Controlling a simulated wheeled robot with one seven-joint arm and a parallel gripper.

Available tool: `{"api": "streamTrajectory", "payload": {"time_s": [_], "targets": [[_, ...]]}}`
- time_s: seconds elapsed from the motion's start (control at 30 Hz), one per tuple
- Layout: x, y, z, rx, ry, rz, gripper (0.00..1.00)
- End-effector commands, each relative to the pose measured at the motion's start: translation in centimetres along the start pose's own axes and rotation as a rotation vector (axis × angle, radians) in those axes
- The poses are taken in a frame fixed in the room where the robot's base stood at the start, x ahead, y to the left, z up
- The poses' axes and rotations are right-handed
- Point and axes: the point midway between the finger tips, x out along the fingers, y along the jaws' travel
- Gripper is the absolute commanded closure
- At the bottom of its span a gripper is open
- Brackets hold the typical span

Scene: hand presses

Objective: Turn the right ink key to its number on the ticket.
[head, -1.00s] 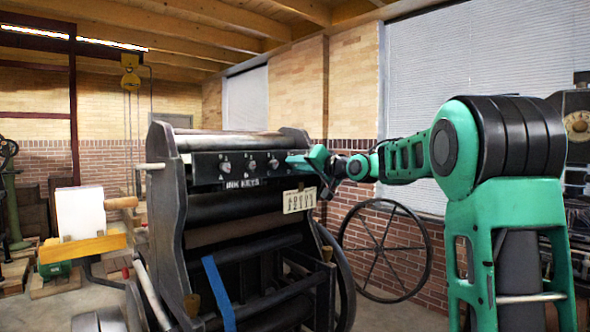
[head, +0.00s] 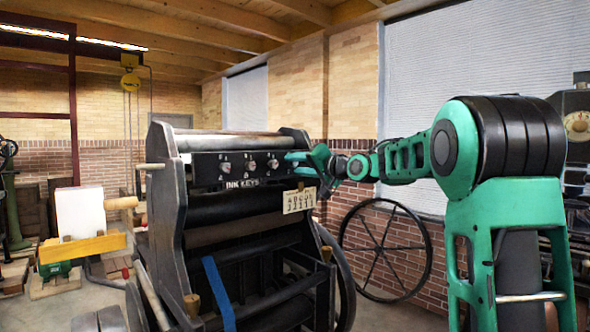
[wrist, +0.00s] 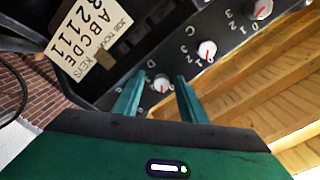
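The ink key panel (head: 205,172) runs across the top of the press. Three white ink keys show there, the rightmost visible one (head: 273,164) just left of my gripper (head: 296,158). In the wrist view my gripper (wrist: 158,95) is open, with its two green fingers on either side of an ink key (wrist: 161,82). A gap shows on both sides of this key. It carries a red pointer mark, but its exact number is too small to tell. The job ticket (wrist: 90,32) lists A B C D E over what looks like 3 2 1 1 1.
Two other keys stand farther along the panel in the wrist view, a middle one (wrist: 207,50) and a far one (wrist: 262,8). A large spoked wheel (head: 385,250) stands right of the press. A blue strap (head: 218,290) hangs on its front.

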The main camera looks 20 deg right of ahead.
Motion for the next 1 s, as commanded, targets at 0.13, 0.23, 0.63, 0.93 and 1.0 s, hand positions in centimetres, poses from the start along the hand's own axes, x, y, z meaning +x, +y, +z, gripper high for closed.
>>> {"api": "streamTrajectory", "payload": {"time_s": [0.13, 0.23, 0.63, 0.93, 1.0], "targets": [[0.0, -0.1, 0.0, -0.001, 0.000, -0.002, 0.62], [-0.2, -0.1, 0.0, -0.001, 0.000, -0.003, 0.62], [-6.5, -0.1, 0.0, 0.000, 0.002, -0.001, 0.62], [-10.2, 0.1, 0.0, 0.000, 0.001, 0.000, 0.62], [-10.5, 0.1, 0.0, 0.000, 0.001, 0.000, 0.62]]}}
